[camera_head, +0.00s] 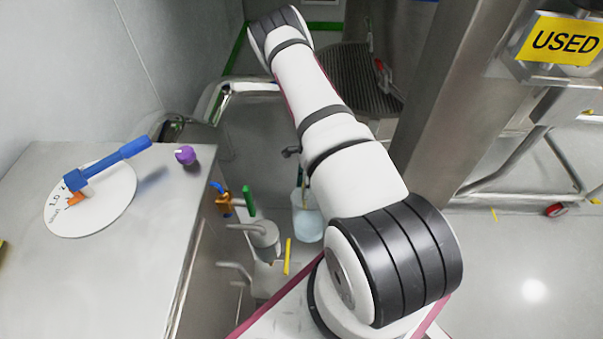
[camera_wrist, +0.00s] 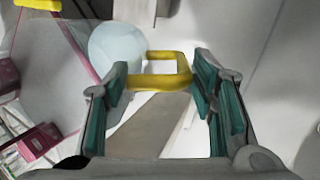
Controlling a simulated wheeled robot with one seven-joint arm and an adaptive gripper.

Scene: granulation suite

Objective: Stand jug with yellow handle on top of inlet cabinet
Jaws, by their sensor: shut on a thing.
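The jug shows in the wrist view as a pale, translucent round body (camera_wrist: 115,45) with a yellow loop handle (camera_wrist: 168,57). My gripper (camera_wrist: 158,77) is shut on the yellow handle, with its teal-padded fingers on either side. In the head view, a pale bluish vessel (camera_head: 308,224), apparently the jug, hangs or stands below my arm, its upper part partly hidden. My gripper cannot be made out in the head view. A steel cabinet, apparently the inlet cabinet, has a flat top (camera_head: 110,285) at the left. The jug is to the right of it and looks lower than its top.
The cabinet top carries a white dial plate (camera_head: 112,208) with a blue lever (camera_head: 115,163) and a purple knob (camera_head: 185,155). Its front part is bare. Valves and pipes (camera_head: 262,238) stick out beside it. A steel column (camera_head: 455,95) stands at right.

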